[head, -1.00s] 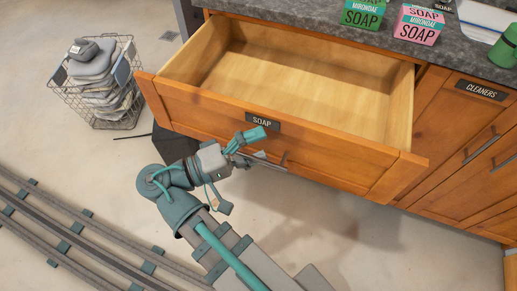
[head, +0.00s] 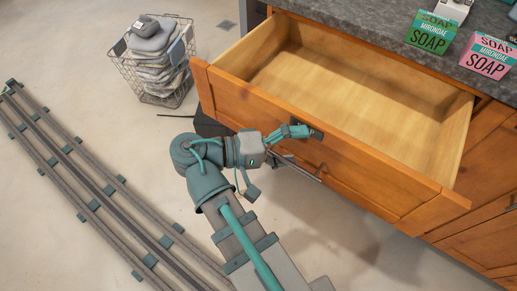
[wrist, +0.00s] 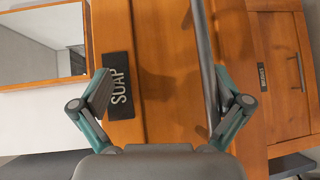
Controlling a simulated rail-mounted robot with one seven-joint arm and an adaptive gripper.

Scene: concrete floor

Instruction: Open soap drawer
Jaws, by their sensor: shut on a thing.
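The soap drawer (head: 345,80) is a wooden drawer pulled far out of the cabinet, and its inside is empty. Its black SOAP label (wrist: 118,85) shows on the front in the wrist view and is partly covered by my gripper in the head view. A metal bar handle (wrist: 206,60) runs along the drawer front, between the fingers and close to the right one in the wrist view. The exact contact is hard to see.
A wire basket (head: 150,85) of folded towels stands on the floor at the upper left. Rails (head: 95,190) cross the floor at left. Green (head: 432,33) and pink (head: 488,54) soap boxes stand on the grey counter (head: 390,50).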

